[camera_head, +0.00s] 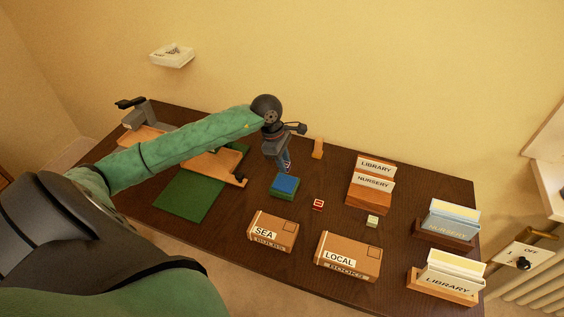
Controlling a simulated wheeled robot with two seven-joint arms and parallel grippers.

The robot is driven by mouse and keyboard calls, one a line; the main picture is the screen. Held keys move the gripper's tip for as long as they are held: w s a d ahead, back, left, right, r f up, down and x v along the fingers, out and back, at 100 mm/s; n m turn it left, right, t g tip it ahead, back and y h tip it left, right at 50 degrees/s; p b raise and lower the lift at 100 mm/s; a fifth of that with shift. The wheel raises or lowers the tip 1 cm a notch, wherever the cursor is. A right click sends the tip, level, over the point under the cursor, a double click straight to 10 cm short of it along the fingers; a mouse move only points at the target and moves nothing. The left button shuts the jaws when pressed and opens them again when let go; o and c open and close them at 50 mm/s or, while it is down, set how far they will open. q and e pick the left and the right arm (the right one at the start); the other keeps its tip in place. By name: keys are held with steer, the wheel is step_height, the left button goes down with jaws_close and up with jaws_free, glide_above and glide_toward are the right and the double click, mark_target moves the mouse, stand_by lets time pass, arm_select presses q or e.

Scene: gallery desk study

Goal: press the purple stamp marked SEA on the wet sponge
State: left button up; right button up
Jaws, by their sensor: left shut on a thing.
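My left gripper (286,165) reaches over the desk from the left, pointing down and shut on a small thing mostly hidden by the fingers. I take it for the purple stamp, as no other purple stamp shows on the desk; its SEA mark cannot be read. The sponge (286,183) is a blue pad on a green base, directly below the fingertips. I cannot tell whether the held thing touches it. My right gripper is out of view.
Boxes labelled SEA (281,232) and LOCAL (355,252) lie in front. A small red block (318,204) and a pale green block (372,221) stand nearby. Card holders (372,200) fill the right side. A green mat (188,195) lies left.

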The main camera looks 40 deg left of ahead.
arm_select(q)
steer(key=shift+d, duration=0.15)
steer(key=shift+a+f, duration=0.3)
steer(key=shift+f, duration=0.45)
steer(key=shift+x, duration=1.05)
steer(key=shift+a+f, duration=0.1)
steer(key=shift+f, duration=0.7)
steer(key=shift+f+b, duration=0.3)
steer(key=shift+f, duration=0.15)
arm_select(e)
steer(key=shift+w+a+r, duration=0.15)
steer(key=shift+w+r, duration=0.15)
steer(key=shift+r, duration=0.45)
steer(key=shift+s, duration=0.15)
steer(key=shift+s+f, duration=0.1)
